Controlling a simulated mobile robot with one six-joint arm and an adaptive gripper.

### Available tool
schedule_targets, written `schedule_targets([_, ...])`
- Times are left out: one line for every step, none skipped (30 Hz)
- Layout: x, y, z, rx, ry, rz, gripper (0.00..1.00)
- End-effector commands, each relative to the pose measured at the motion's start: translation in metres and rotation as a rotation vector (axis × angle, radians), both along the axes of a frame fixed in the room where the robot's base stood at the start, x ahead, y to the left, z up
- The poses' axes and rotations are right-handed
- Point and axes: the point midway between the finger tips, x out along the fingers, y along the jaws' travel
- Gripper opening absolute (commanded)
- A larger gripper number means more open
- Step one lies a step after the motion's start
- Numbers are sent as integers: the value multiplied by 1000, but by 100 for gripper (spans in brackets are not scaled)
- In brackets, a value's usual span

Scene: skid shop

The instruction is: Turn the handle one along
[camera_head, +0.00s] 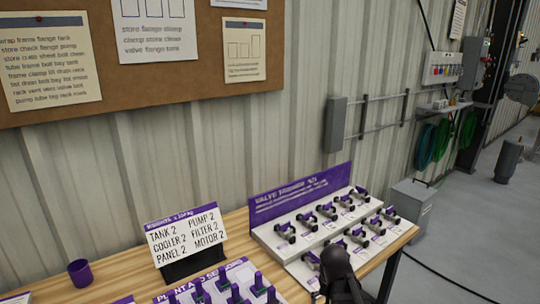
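A white stepped valve board (270,240) with a purple header panel (300,192) stands on the wooden bench. It carries two rows of small dark valves with handles, such as one in the back row (308,219) and one in the front row (375,226). The exact angle of each handle is too small to read. A dark shape that looks like my gripper (340,268) is at the bottom edge, in front of the board's near end. It covers part of the front row. Its fingers cannot be made out, nor whether it touches a valve.
A sign card (187,237) listing tank, pump, cooler, filter, panel and motor stands left of the board. Several purple pieces (237,293) stand on a plan in front. A purple cup (80,272) is at left on the wooden bench (125,272). A corrugated wall is behind; floor is open at right.

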Motion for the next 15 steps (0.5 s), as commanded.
schedule_targets([-17, 1, -9, 0, 0, 58, 100])
schedule_targets([-22, 1, -11, 0, 0, 92, 100])
schedule_targets([-28, 1, -13, 0, 0, 133, 100])
schedule_targets([-32, 1, -15, 0, 0, 160, 100])
schedule_targets([-35, 1, -16, 0, 0, 184, 100])
schedule_targets([-39, 2, -17, 0, 0, 211, 100])
schedule_targets([-41, 2, -18, 0, 0, 228, 100])
schedule_targets([-42, 1, -18, 0, 0, 242, 100])
schedule_targets([-44, 1, -19, 0, 0, 257, 100])
schedule_targets([-44, 1, -19, 0, 0, 263, 100])
schedule_targets([-45, 1, -19, 0, 0, 268, 100])
schedule_targets([-45, 1, -19, 0, 0, 273, 100])
schedule_targets([-45, 1, -18, 0, 0, 274, 100])
schedule_targets([-45, 1, -18, 0, 0, 275, 100])
schedule_targets([-44, 1, -18, 0, 0, 274, 100])
